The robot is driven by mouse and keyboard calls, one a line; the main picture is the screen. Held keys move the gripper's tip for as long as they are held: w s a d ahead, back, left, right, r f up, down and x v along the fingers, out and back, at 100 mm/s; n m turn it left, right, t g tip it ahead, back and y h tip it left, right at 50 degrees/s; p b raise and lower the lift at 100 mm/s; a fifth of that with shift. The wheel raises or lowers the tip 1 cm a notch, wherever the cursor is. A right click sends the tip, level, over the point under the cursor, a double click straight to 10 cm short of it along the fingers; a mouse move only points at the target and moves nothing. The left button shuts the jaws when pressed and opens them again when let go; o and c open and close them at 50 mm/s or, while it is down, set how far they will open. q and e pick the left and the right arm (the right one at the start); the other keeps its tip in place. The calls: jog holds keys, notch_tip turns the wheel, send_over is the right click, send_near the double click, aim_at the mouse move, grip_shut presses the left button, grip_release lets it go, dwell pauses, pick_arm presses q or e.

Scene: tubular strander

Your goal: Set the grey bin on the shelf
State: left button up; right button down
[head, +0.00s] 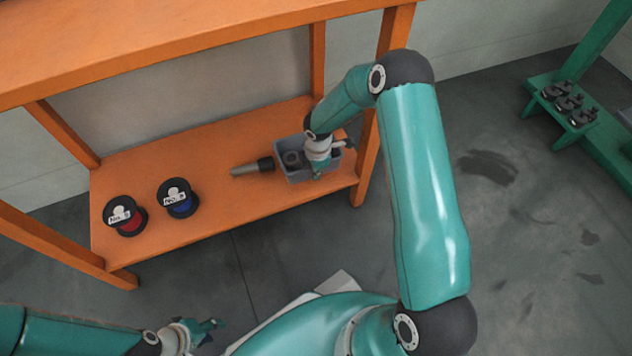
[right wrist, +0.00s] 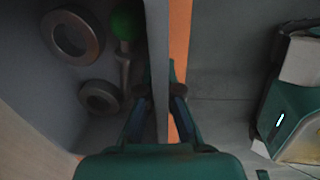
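The grey bin (head: 298,178) stands on the lower orange shelf (head: 225,200), near its right end. My right gripper (head: 325,172) is at the bin's near right side. In the right wrist view the bin's wall (right wrist: 157,35) runs between its two fingers (right wrist: 159,80), which converge to the wall from both sides and look closed on it. Inside the bin are two metal rings (right wrist: 76,35) and a part with a green knob (right wrist: 126,22). My left gripper (head: 215,330) is low at the left, away from the shelf, empty, with its fingers apart.
A grey and black cylindrical tool (head: 252,168) lies just left of the bin. Two labelled black spools, one red (head: 126,216) and one blue (head: 178,198), stand further left. An orange post (head: 368,160) rises near the bin's right. A green stand (head: 572,105) is at the far right.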

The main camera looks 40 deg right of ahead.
jog(key=shift+f+b, duration=0.9)
jog(key=shift+f, duration=1.2)
jog(key=c, duration=1.3)
grip_release()
jog(key=shift+f, duration=0.1)
